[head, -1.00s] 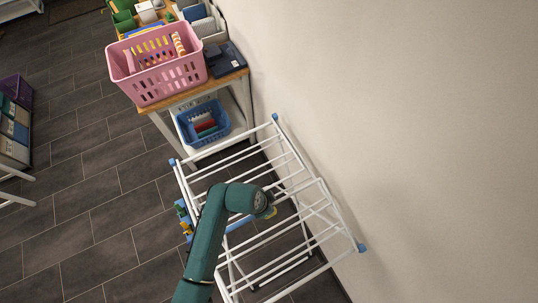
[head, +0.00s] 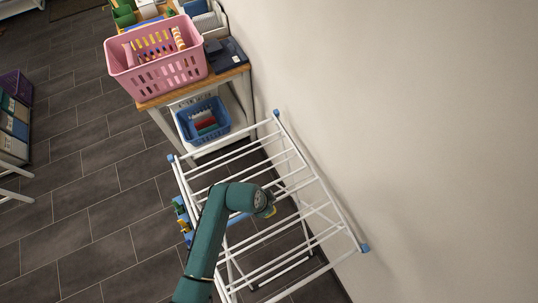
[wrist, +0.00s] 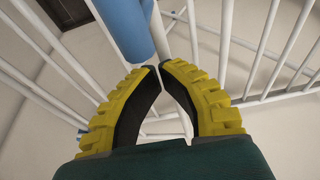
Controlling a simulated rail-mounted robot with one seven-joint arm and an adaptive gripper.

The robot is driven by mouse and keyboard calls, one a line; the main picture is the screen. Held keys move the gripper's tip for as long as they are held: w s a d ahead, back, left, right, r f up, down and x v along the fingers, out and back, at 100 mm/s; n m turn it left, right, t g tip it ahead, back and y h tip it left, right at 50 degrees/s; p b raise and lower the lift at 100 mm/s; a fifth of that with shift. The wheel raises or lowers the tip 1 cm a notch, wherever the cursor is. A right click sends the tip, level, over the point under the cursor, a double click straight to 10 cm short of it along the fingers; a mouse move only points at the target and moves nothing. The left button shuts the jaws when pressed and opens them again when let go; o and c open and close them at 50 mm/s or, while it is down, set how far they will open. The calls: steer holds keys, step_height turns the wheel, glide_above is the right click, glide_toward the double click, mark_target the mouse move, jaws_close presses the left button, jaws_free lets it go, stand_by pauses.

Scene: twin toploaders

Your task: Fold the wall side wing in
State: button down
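The white drying rack (head: 236,217) stands on the floor along the wall. Its wall side wing (head: 320,186) has blue corner caps at its far and near ends, and its outer edge runs close along the wall. My gripper (head: 271,208) is low among the rack's rods, mostly hidden behind my arm in the head view. In the wrist view my gripper (wrist: 161,66) has its yellow and black fingers brought nearly together at the tips. A white rod and a thick blue tube (wrist: 126,25) lie just beyond the tips. I see nothing clearly held between them.
A wooden-topped table (head: 190,88) with a pink basket (head: 157,75) stands beyond the rack. A blue basket (head: 204,120) sits on its lower shelf. The wall (head: 430,150) closes off the right side. Open tiled floor lies to the left.

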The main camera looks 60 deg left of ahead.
steer(key=shift+f+b, duration=1.5)
steer(key=shift+f, duration=0.6)
steer(key=r+p, duration=1)
steer(key=shift+a+r, duration=0.2)
steer(key=shift+a, duration=0.15)
steer(key=shift+f, duration=0.15)
